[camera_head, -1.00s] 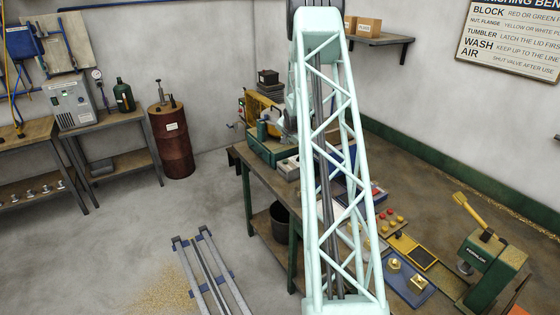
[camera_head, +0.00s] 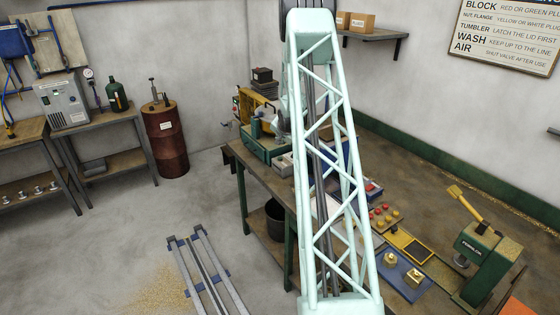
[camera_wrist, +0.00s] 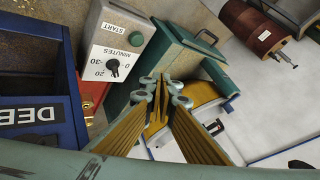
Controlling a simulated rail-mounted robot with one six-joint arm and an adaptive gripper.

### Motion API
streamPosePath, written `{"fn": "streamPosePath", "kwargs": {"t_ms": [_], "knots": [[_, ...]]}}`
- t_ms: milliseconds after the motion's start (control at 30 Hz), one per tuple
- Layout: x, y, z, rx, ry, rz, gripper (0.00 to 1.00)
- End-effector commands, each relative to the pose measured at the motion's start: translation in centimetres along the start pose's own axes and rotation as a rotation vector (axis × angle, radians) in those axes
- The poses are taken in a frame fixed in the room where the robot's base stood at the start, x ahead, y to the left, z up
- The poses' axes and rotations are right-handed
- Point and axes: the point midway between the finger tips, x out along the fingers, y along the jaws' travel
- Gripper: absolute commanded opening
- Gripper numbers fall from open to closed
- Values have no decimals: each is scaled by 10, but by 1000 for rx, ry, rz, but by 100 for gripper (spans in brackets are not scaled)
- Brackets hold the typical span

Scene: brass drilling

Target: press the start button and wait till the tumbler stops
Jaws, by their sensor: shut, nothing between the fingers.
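The grey control box (camera_wrist: 118,45) is in the upper left of the wrist view. My gripper (camera_wrist: 163,84) is shut and empty. Its tips appear below and to the right of the button in the picture, apart from it. The lattice arm hides part of the bench in the head view.
A blue bin (camera_wrist: 40,110) labelled DEB… lies left of the control box in the wrist view. On the bench, the head view shows a blue tray (camera_head: 392,270) with brass parts and a green press (camera_head: 482,262). A barrel (camera_head: 168,145) stands on the floor.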

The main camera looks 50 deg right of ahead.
Motion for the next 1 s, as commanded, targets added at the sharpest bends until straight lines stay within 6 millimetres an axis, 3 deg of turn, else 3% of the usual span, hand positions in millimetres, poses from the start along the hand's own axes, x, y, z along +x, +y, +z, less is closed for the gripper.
{"fn": "streamPosePath", "kwargs": {"t_ms": [600, 1000], "knots": [[38, 28, 28, 0, 0, 0, 0], [46, 33, 33, 0, 0, 0, 0]]}}
